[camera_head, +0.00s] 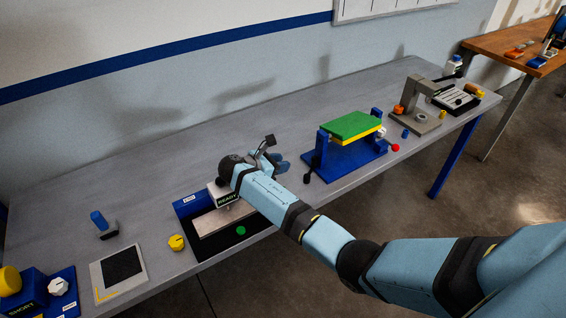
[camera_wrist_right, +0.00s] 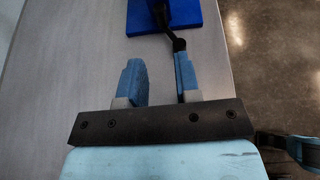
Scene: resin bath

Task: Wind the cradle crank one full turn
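The cradle (camera_head: 323,141) is a blue frame on a blue base, holding a green-topped board (camera_head: 351,125) with a yellow edge. Its black crank (camera_head: 308,170) hangs at the near left side, handle end low. In the right wrist view the blue base (camera_wrist_right: 200,16) is at the top, and the crank (camera_wrist_right: 168,27) reaches down to a dark knob just beyond the right fingertip. My right gripper (camera_head: 277,157) is left of the cradle. In the wrist view its blue fingers (camera_wrist_right: 160,62) are apart with nothing between them. My left gripper is out of view.
A device marked READY (camera_head: 185,206) sits under my right forearm. A yellow knob (camera_head: 176,242) and a flat plate (camera_head: 137,280) lie left of it. A grey stand (camera_head: 421,121) is right of the cradle. Bare table lies behind the gripper.

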